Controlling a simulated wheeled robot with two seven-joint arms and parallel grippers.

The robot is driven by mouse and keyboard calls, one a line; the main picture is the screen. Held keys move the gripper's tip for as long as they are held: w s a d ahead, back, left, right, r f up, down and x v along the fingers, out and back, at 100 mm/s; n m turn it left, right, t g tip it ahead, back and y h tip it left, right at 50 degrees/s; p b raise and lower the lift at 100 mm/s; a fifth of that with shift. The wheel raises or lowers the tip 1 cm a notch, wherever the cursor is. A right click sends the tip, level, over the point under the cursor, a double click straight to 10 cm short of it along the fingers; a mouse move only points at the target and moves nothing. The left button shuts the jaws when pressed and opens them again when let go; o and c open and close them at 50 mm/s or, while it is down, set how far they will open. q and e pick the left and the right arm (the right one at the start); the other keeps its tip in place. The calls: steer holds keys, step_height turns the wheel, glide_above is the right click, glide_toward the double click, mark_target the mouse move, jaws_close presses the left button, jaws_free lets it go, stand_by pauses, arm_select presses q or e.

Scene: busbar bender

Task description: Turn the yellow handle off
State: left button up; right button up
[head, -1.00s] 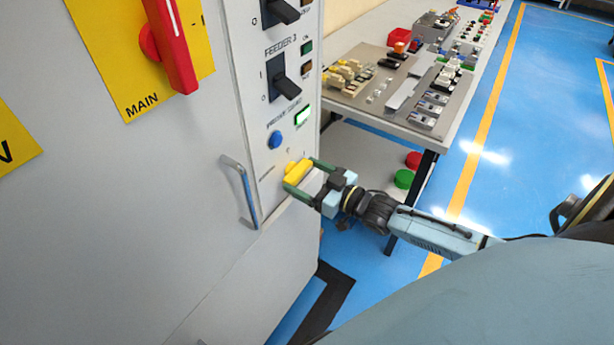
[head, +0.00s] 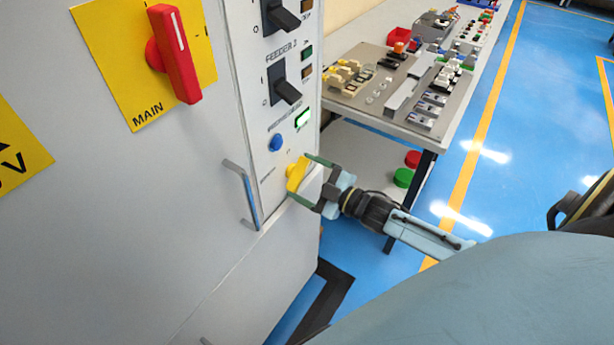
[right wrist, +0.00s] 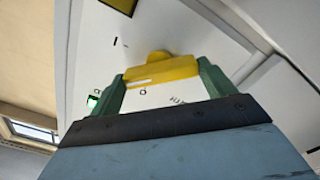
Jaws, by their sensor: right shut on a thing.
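The yellow handle (head: 296,174) is a small rotary switch low on the grey cabinet's front panel, below a blue round button. In the right wrist view the handle (right wrist: 178,70) spans between the two green fingers, with a white stripe at its left end near an "O" mark. My right gripper (head: 308,178) is closed around the handle, one finger at each end. It also fills the lower part of the right wrist view (right wrist: 160,73). My left gripper is not in view.
A metal door handle (head: 244,193) stands out left of the switch. Above are the blue button (head: 276,142), a lit green indicator (head: 303,119), black feeder switches (head: 286,88) and a red main switch (head: 175,55). A table (head: 440,141) with parts stands right, behind my arm.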

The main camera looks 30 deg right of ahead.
steer(key=n, duration=0.4)
steer(key=shift+n, duration=0.3)
steer(key=shift+n+b, duration=0.5)
steer(key=shift+n, duration=2)
steer(key=o, duration=0.9)
steer(key=shift+s, duration=0.1)
steer(key=v, duration=1.3)
steer(key=shift+s+d, duration=0.1)
steer(key=shift+s, duration=0.05)
